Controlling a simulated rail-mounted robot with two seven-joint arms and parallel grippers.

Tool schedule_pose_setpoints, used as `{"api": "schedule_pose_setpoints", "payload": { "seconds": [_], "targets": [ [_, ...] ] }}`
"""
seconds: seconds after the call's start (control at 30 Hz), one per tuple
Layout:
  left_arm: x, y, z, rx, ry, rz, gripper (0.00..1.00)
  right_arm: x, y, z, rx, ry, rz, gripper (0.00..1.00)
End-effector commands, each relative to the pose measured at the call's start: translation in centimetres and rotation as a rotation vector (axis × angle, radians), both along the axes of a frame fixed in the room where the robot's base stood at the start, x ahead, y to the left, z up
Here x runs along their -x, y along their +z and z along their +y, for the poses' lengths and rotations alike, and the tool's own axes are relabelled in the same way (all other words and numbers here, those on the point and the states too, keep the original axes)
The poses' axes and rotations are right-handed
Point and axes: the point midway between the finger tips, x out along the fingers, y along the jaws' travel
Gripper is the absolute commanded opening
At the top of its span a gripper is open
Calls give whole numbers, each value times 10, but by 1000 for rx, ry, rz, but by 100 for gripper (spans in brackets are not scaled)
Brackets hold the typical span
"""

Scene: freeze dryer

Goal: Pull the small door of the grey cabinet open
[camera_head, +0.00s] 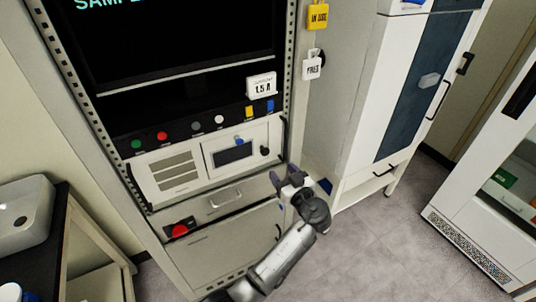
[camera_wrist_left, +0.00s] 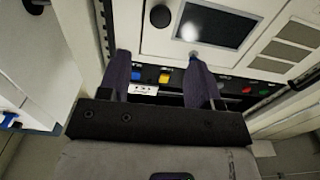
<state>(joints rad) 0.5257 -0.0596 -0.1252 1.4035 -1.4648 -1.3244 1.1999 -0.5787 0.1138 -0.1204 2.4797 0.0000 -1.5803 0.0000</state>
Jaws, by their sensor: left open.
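The grey cabinet (camera_head: 156,224) stands left of centre in the head view. On its front is a small white framed door-like panel (camera_head: 243,147) with a dark display and a round black knob (camera_head: 265,151) at its right side. The panel looks shut. My left gripper (camera_head: 291,180) is open and empty, below and to the right of the knob. In the left wrist view the cabinet appears upside down. There the open fingers (camera_wrist_left: 160,62) point toward the panel, and the black knob (camera_wrist_left: 160,16) shows apart from them, beyond the gap. My right gripper is out of view.
Below the panel are a drawer with a bar handle (camera_head: 225,197) and a red knob (camera_head: 180,230). A row of buttons (camera_head: 162,136) runs above. A tall white cabinet (camera_head: 340,110) stands close on the right. Open floor (camera_head: 370,240) lies at lower right.

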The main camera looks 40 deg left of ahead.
Motion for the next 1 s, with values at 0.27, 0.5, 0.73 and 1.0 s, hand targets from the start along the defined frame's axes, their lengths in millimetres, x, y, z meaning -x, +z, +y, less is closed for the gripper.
{"api": "schedule_pose_setpoints", "payload": {
  "seconds": [0.27, 0.5, 0.73, 1.0],
  "targets": [
    [-21, 0, 49, -3, 1, 1, 58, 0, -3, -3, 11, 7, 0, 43],
    [-33, 0, 78, 0, 1, 1, 58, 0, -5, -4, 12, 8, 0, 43],
    [-39, 0, 90, 0, -1, 2, 58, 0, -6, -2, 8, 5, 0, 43],
    [-40, 0, 92, 0, -1, 2, 58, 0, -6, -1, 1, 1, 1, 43]
  ]
}}
